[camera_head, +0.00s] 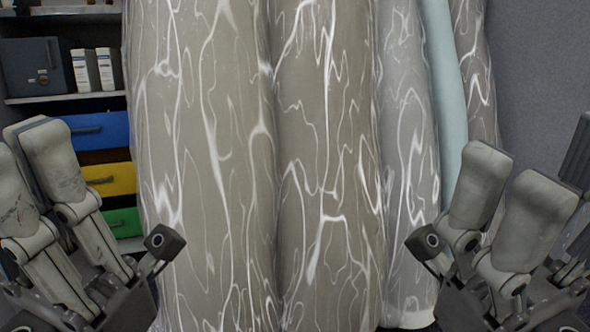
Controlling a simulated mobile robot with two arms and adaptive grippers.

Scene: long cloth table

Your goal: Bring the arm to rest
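My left gripper (35,160) is at the left edge, close to the camera. Its light grey fingers stand upright and uncurled, with nothing seen held in them; part of it is cut off by the frame. My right gripper (520,190) is at the right edge, also close. Two grey fingers point up and a darker part stands apart at the frame edge. It looks open and empty. No other task object shows.
At left, a shelf (60,98) holds a dark box (36,66) above blue, yellow and green bins (110,179). A grey wall (545,60) is at right.

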